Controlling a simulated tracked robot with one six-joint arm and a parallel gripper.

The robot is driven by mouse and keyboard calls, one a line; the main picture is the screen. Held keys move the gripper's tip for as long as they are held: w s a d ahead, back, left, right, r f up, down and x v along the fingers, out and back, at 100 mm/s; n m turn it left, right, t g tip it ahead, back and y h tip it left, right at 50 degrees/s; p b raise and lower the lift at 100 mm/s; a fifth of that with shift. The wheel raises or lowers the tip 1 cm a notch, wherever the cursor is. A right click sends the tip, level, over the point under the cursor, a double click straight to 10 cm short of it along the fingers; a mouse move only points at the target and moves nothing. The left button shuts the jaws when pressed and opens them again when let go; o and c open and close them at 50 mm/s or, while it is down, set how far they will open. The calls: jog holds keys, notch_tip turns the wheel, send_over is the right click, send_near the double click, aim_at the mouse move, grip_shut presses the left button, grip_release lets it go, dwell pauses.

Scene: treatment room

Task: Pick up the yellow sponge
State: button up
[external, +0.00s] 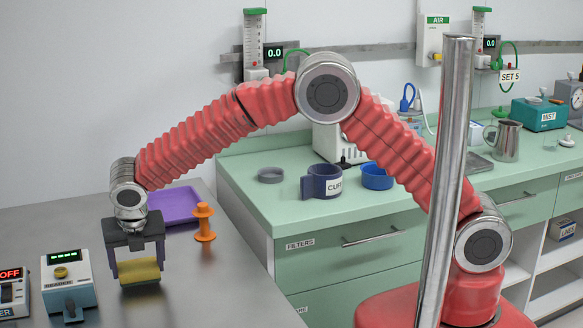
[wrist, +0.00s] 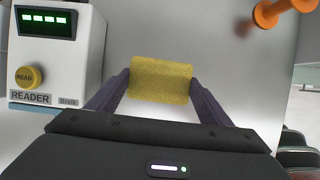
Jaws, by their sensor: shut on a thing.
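The yellow sponge (external: 138,271) is between the two fingers of my gripper (external: 138,268), over the grey metal table at the left in the external view. In the wrist view the sponge (wrist: 160,80) spans the gap between the purple fingers of my gripper (wrist: 159,88), with a fingertip at each end. My gripper is shut on the sponge. I cannot tell for sure whether the sponge's underside touches the table.
A white reader box (external: 68,284) stands close to the left of my gripper. An orange spool (external: 204,222) stands to the right, and a purple tray (external: 175,206) lies behind. The table's front right (external: 225,290) is clear. A green counter (external: 245,190) stands farther right.

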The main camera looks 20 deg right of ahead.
aim_at(138, 267)
notch_tip(138, 267, up, 8)
jog(key=shift+r, duration=0.25)
